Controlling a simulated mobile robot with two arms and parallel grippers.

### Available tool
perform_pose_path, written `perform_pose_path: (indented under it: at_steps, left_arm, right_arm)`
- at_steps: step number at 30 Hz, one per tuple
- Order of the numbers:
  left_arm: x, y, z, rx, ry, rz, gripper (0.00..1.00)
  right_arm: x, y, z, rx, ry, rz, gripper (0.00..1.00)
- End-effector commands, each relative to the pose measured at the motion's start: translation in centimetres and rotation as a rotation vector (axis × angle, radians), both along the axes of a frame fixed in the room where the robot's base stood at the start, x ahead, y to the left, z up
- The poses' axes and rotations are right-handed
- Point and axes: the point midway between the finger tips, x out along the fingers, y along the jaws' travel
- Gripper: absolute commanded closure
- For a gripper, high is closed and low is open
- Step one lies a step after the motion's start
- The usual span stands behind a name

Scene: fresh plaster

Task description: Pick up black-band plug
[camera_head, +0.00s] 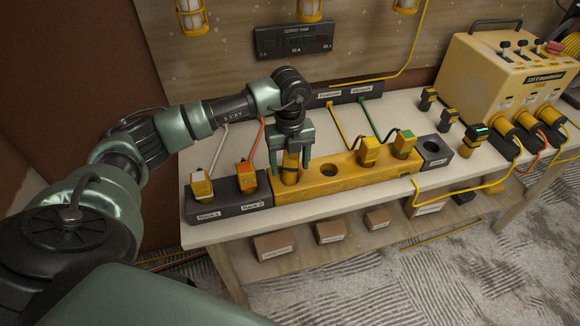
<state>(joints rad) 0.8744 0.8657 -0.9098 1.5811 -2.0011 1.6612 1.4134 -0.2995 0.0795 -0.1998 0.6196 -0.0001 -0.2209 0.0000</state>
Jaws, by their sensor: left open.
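My left gripper (292,158) points down over the left end of the yellow socket block (330,188). It is open, with its fingers on either side of a yellow plug (290,168) standing in the block. The gripper hides the top of this plug, so I cannot tell whether it is the black-band plug. I cannot tell whether the fingers touch it. To the right in the block stand a yellow-topped plug (369,150) and a green-topped plug (404,143). My right gripper is not in view.
A dark rack (228,207) at the left holds a white-topped plug (200,188) and an orange-topped plug (247,176). A yellow power box (500,85) with cables stands at the right. Dark plugs (448,120) stand before it. An empty round hole (329,169) shows in the block.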

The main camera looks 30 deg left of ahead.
Motion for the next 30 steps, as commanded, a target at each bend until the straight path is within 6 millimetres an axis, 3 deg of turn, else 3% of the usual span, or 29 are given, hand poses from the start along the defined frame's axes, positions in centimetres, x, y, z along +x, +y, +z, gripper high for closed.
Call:
perform_pose_path:
  at_steps: [5,8,12,13,23,30]
  left_arm:
    - [0.0,0.0,-0.1,0.000,0.000,-0.001,0.35]
    - [0.0,0.0,-0.1,0.000,0.000,-0.001,0.57]
    - [0.0,0.0,-0.1,0.000,0.000,0.000,0.96]
    - [0.0,0.0,-0.1,0.000,0.000,0.000,1.00]
    - [0.1,0.0,0.3,-0.001,-0.002,0.000,1.00]
    - [0.1,0.0,3.2,0.000,-0.006,0.000,1.00]
  right_arm:
    - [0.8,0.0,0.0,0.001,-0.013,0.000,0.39]
    - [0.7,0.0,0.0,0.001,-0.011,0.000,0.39]
    - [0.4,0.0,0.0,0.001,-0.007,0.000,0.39]
    - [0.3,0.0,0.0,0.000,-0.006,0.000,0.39]
    - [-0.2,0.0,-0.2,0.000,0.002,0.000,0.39]
    - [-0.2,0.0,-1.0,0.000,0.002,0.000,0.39]
